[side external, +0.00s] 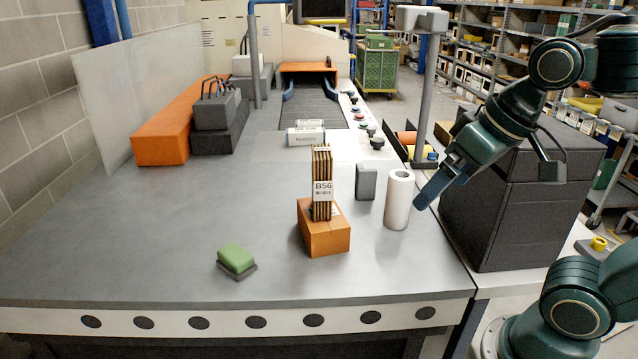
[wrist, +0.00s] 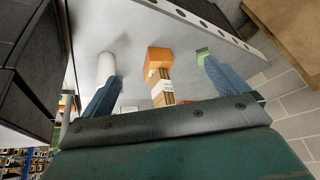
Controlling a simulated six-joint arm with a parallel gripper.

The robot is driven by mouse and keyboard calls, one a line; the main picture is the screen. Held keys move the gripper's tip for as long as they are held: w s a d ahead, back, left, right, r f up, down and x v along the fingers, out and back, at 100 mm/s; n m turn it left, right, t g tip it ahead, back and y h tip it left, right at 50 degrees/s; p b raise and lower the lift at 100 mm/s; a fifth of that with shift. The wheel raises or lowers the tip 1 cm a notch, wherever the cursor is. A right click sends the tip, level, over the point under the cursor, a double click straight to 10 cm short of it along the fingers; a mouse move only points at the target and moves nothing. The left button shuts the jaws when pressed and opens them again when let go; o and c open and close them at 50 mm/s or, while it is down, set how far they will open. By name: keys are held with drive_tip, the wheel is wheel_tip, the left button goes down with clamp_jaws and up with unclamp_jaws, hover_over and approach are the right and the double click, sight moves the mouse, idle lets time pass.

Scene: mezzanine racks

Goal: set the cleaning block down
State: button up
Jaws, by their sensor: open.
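The cleaning block (side external: 237,259), green on top with a dark grey base, rests on the grey table near its front left. A bit of its green also shows in the wrist view (wrist: 203,51), partly hidden behind one finger. My gripper (side external: 424,197) is at the table's right side, beside the white roll and well away from the block. In the wrist view its blue fingers (wrist: 161,68) are spread apart with nothing held between them.
An orange holder (side external: 325,239) with upright brown cards labelled B56 (side external: 322,180) stands between block and gripper. A white roll (side external: 398,200) and a small grey box (side external: 366,182) stand nearby. A dark drawer unit (side external: 510,200) is at right.

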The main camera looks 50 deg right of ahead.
drive_tip(key=shift+s+d+f+n, duration=0.2)
drive_tip(key=shift+s+f+n, duration=0.2)
drive_tip(key=shift+s, duration=0.35)
drive_tip(key=shift+s+d+f+n, duration=0.2)
drive_tip(key=shift+s+f+n, duration=0.1)
drive_tip(key=shift+s+f, duration=0.3)
drive_tip(key=shift+r, duration=0.1)
